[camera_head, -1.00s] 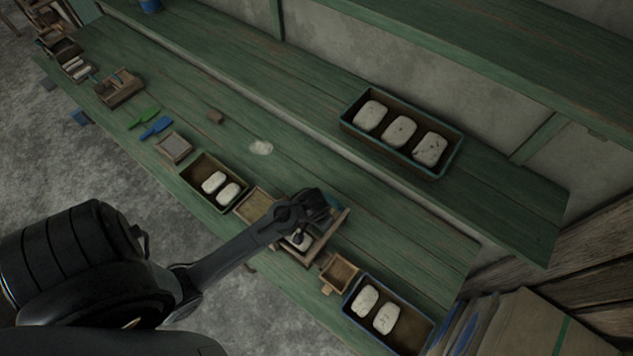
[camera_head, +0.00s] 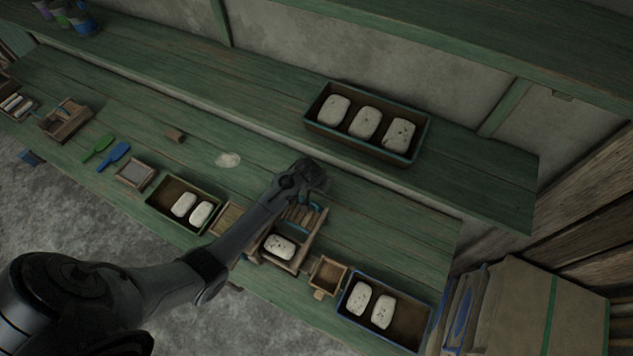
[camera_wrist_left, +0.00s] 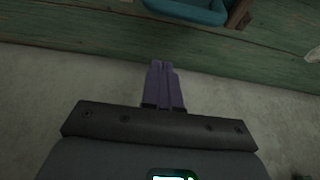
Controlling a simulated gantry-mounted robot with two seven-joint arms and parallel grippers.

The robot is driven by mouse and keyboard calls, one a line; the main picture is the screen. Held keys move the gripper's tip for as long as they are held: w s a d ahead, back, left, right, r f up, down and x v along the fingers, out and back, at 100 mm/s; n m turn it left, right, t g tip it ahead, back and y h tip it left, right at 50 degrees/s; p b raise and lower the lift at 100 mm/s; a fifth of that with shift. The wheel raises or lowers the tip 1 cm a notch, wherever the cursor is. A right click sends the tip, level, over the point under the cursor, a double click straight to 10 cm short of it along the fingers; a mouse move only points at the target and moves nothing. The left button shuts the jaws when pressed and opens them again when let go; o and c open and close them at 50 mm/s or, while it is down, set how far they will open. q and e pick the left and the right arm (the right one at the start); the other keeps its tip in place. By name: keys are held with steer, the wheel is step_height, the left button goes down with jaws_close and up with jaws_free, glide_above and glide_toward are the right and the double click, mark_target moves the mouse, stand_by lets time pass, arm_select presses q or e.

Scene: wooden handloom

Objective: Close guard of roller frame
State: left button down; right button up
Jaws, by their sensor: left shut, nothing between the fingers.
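The roller frame (camera_head: 262,258) is a wooden frame on the bench, with a pale speckled block (camera_head: 279,246) in its near part. Its rollers (camera_head: 300,214) show partly behind my left arm. A teal part, perhaps the guard, shows by the rollers (camera_head: 316,207); its exact position is hard to tell. My left gripper (camera_head: 314,182) is above the far end of the frame, its fingertips dark and unclear there. In the left wrist view its purple fingers (camera_wrist_left: 164,86) are shut and empty, apart from a curved teal piece (camera_wrist_left: 190,10) at the top edge. My right gripper is not in view.
A tray with two blocks (camera_head: 152,197) and another tray (camera_head: 408,345) stand either side of the frame. A small wooden box (camera_head: 325,292) is close on its right. A tray with several blocks (camera_head: 418,148) sits on the raised shelf behind. The bench's far right is clear.

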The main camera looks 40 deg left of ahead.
arm_select(q)
steer(key=s+f+p, duration=0.2)
steer(key=s, duration=0.1)
steer(key=shift+s+d+f, duration=0.1)
steer(key=shift+s+d, duration=0.05)
steer(key=shift+d, duration=0.2)
